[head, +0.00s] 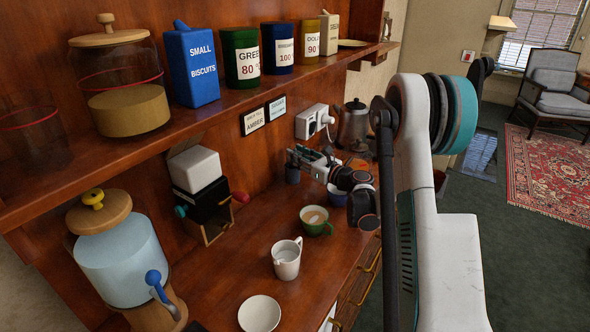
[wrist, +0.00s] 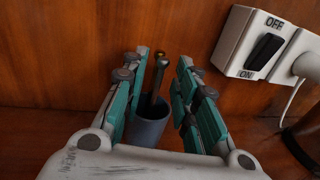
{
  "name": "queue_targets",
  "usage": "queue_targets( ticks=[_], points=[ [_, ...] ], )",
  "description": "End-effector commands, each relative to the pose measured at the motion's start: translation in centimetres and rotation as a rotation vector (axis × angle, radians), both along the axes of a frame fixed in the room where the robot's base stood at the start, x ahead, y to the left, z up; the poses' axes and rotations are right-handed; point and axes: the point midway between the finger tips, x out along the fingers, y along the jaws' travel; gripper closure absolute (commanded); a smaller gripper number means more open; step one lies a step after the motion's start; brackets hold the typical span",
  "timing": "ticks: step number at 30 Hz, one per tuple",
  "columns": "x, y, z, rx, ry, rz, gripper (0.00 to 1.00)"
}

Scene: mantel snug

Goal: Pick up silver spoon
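A small blue-grey cup (wrist: 147,128) stands near the wooden back wall in the wrist view and holds thin upright utensils (wrist: 157,78). One has a brass-coloured tip; another looks dark grey. I cannot tell which is the silver spoon. My gripper (wrist: 164,62) is open, with its teal-padded fingers to either side of the utensils and nothing clearly gripped. In the head view my gripper (head: 295,157) is just above the cup (head: 292,175), which is partly hidden by the arm.
A switch and socket (head: 312,121) are on the wall close by, with a metal kettle (head: 353,128) to the right. A green cup (head: 316,222), white mug (head: 287,261) and white plate (head: 259,314) stand nearer. A shelf (head: 230,101) with canisters overhangs the counter.

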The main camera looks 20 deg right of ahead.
Motion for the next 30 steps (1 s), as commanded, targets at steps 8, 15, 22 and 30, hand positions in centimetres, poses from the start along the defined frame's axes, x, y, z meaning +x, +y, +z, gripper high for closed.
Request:
queue_targets(
  ticks=[8, 15, 22, 30],
  points=[
    [0.0, 0.0, 0.1, 0.000, 0.000, 0.000, 0.97],
    [0.0, 0.0, 0.0, 0.000, 0.000, 0.000, 1.00],
    [0.0, 0.0, 0.3, 0.000, 0.000, 0.000, 1.00],
    [0.0, 0.0, 2.9, 0.000, 0.000, 0.000, 1.00]
  ],
)
